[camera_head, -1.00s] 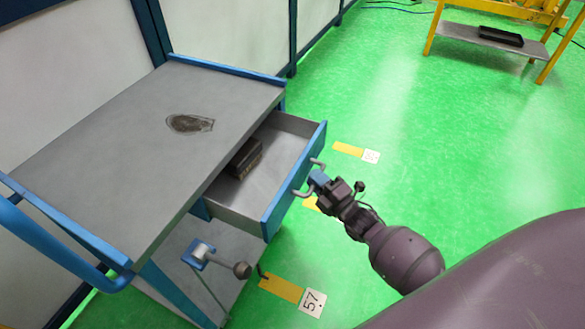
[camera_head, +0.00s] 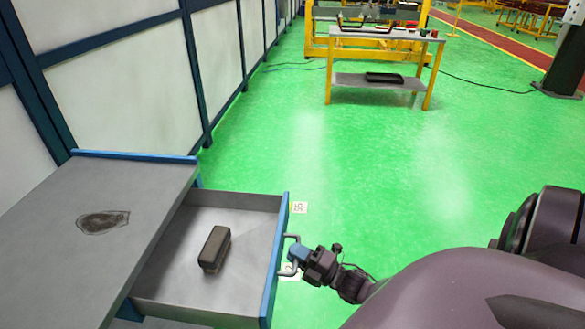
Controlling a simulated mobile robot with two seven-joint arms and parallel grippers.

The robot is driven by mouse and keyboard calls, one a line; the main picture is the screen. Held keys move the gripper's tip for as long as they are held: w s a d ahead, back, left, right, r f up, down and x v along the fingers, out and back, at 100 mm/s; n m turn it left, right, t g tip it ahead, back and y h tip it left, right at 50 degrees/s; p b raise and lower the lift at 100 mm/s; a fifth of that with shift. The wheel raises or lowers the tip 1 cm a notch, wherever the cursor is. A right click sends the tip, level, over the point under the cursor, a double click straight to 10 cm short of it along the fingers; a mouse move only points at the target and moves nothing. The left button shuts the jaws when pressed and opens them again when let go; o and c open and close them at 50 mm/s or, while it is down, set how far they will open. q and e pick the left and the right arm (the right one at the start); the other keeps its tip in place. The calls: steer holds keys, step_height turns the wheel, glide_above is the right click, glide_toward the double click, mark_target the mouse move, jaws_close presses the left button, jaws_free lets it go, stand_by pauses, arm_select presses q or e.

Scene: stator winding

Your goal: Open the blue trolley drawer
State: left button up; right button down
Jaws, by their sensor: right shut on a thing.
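The blue trolley (camera_head: 150,172) stands at the lower left with a grey top that has a dark stain. Its drawer (camera_head: 240,200) is pulled out to the right and shows a grey inside and a blue front panel. A dark oblong block (camera_head: 214,248) lies in the drawer. A grey bar handle (camera_head: 291,238) is on the outer side of the front panel. My right gripper (camera_head: 297,254) is at the handle and shut on it; the fingertips are small in the view. My left gripper is not in view.
White wall panels with dark blue frames (camera_head: 195,70) run behind the trolley. A yellow-framed table (camera_head: 378,45) with a black tray (camera_head: 384,78) on its lower shelf stands farther back. Green floor (camera_head: 400,180) is clear between.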

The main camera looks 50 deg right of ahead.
steer(key=c, duration=1.1)
jaws_free()
steer(key=shift+c, duration=0.2)
steer(key=v, duration=1.1)
steer(key=shift+w, duration=0.1)
